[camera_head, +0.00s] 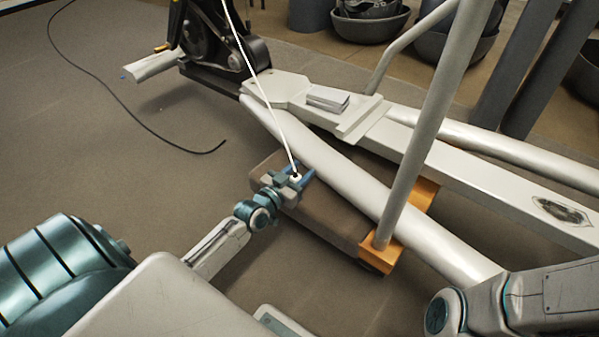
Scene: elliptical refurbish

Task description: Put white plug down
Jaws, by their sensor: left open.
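The white plug (296,177) is at the end of a thin white cord that runs up to the machine at the top. It sits at the fingers of my left gripper (299,179), over the brown top of a low platform (318,207). My left gripper is open around or right beside the plug; whether the plug touches a finger or rests on the platform cannot be told. Of my right arm, only links show at the lower right; its gripper is out of view.
The elliptical machine's pale tubes and rail (440,160) run diagonally across the right, close beyond my left gripper. A grey upright pole (425,130) stands near the platform's orange end. A black cable (130,115) lies on the floor at left. Dark bowls (370,22) stand at the back.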

